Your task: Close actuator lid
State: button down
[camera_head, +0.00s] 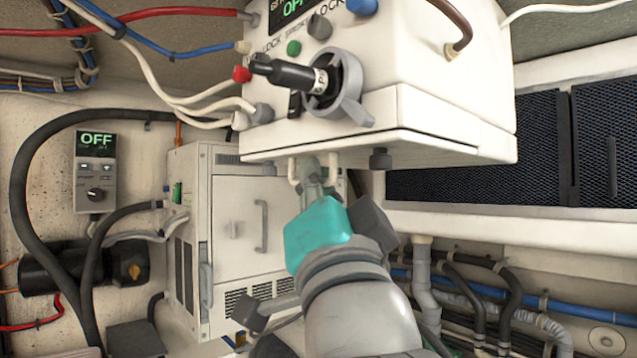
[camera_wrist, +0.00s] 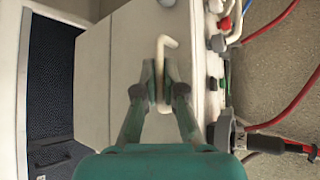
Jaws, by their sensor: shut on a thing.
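A white actuator box (camera_head: 445,65) hangs at the top of the head view. A flat white panel, apparently its lid (camera_head: 400,146), runs along its underside, with a dark seam above its front edge. A pale bent handle (camera_head: 293,172) sticks down under this panel; in the wrist view the handle (camera_wrist: 162,50) stands out from the white face (camera_wrist: 105,85). My gripper (camera_head: 312,170) is below the panel, reaching up. In the wrist view its fingertips (camera_wrist: 164,82) are shut around the handle. My wrist hides part of the view below.
A grey ring-shaped lever with a black grip (camera_head: 290,75) is on the box's front. A white cabinet (camera_head: 235,220) stands behind my arm. Black hoses (camera_head: 25,180) and a control panel (camera_head: 95,165) are at left. Pipes (camera_head: 500,290) and dark mesh panels (camera_head: 480,155) are at right.

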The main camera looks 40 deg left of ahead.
jog(key=c, duration=1.5)
grip_release()
jog(key=shift+r, duration=0.15)
jog(key=shift+c, duration=0.2)
jog(key=v, duration=1.2)
jog(key=shift+a, duration=0.1)
